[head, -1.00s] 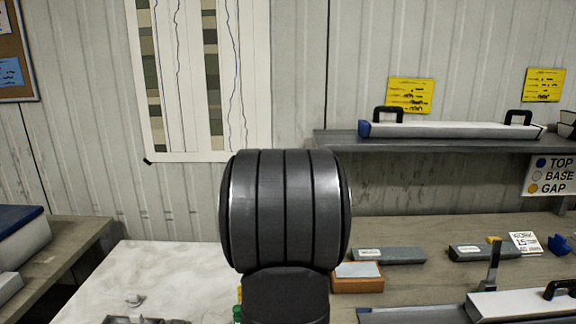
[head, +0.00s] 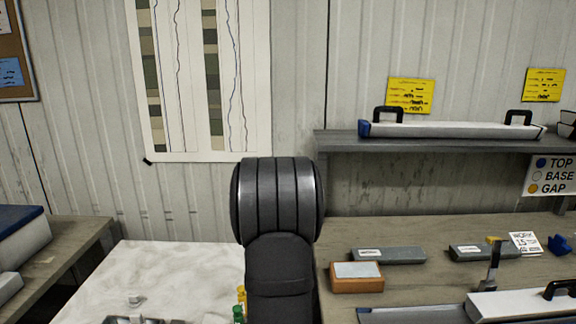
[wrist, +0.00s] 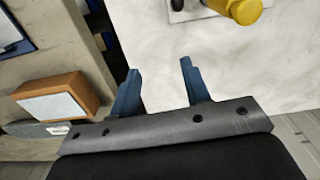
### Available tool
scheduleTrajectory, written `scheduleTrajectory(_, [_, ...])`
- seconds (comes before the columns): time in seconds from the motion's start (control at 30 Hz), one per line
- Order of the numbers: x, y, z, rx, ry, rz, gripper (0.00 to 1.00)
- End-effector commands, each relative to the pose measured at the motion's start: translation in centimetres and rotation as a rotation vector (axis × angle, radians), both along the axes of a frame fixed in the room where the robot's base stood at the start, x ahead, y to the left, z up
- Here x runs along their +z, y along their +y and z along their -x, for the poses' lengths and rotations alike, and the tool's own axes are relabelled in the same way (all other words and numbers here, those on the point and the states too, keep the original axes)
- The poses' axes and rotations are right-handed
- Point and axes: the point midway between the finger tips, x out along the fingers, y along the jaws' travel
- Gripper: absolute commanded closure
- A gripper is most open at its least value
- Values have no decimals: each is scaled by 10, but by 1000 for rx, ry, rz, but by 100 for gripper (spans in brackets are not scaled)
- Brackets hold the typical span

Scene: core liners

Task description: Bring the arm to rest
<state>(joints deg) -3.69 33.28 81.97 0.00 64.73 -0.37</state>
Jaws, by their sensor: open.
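My gripper (wrist: 158,88) shows in the wrist view with its two blue fingers apart and nothing between them. It is over the edge of the white surface, next to the wooden bench. In the head view my dark arm stands upright in the middle and hides the gripper.
The wooden bench (head: 420,285) on the right holds an orange-brown block (head: 357,284), grey bars (head: 388,255) and a white liner (head: 525,305). A shelf (head: 430,143) above carries another capped liner (head: 450,130). A yellow-capped item (wrist: 243,11) and a green piece (head: 238,314) are near the white surface (head: 190,270).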

Motion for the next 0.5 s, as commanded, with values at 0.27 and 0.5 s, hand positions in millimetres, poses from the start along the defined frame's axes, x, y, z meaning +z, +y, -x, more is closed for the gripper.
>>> scheduleTrajectory(0.27, [-3, 30, -14, -5, 1, 0, 57])
scheduleTrajectory(0.5, [-3, 35, -16, -4, 1, 0, 57])
